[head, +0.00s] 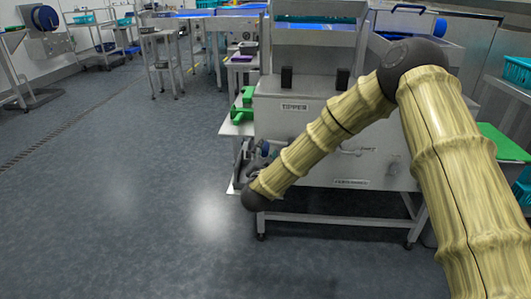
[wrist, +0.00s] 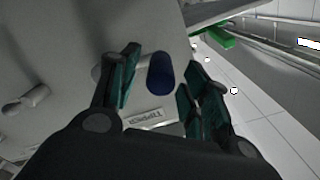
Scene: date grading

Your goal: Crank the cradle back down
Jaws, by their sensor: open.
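The steel tipper machine (head: 300,118) stands in front of me with a "TIPPER" label on its front, also legible in the wrist view (wrist: 146,117). A dark blue crank grip (wrist: 160,73) shows between my gripper's fingers (wrist: 164,88) in the wrist view. The fingers are open, with teal pads on either side of the grip; I cannot tell whether they touch it. In the head view a small blue part (head: 265,148) shows at the machine's left side, and my forearm hides most of my gripper there. I cannot make out the cradle's height clearly.
A green item (head: 243,106) lies on a side shelf left of the machine, and also shows in the wrist view (wrist: 222,39). A small cart (head: 160,60) and a rack (head: 95,40) stand farther back. The floor (head: 110,190) on the left is clear.

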